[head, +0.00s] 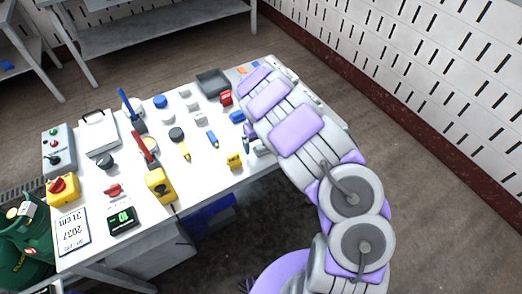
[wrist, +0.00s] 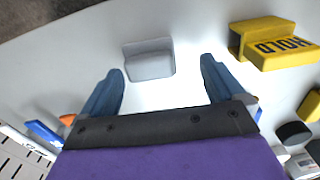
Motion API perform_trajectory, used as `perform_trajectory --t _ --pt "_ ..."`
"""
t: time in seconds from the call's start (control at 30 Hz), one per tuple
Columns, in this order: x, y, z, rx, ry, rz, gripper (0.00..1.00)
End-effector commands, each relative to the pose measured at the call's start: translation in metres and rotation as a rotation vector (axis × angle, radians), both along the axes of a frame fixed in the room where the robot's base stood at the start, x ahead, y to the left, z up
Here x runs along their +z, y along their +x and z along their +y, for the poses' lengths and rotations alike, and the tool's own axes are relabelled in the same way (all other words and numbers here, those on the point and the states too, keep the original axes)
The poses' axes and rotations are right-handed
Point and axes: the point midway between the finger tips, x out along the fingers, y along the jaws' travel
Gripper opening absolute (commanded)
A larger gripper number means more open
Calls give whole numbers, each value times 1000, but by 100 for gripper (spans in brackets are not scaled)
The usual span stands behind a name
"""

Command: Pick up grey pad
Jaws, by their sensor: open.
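The grey pad (wrist: 148,60) lies on the white table, ahead of my gripper in the wrist view. It looks like a small light grey block with a raised back part. In the head view a small grey piece (head: 261,148), likely the same pad, shows at the table's front edge, partly covered by my arm. My gripper (wrist: 161,69) is open and empty, its two blue fingers spread on either side of the pad's near end. The fingers do not visibly touch it.
A yellow HOLD block (wrist: 272,45) stands right of the pad; it also shows in the head view (head: 234,160). Blue and orange items (wrist: 45,132) lie at lower left. The table (head: 205,165) carries several tools, boxes and a dark grey tray (head: 213,83).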

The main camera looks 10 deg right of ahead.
Motion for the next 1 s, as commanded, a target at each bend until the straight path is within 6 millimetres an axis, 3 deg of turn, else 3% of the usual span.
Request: perform_trajectory --t 0.03,0.13,0.37,0.7,1.0 --pt "-11 0 -4 -1 2 1 96" --pt "-21 0 -9 -1 8 2 96" --pt "-21 0 -16 -2 17 0 96" --pt "-21 0 -2 -1 2 0 64" --pt "-22 0 -12 -2 13 1 36"
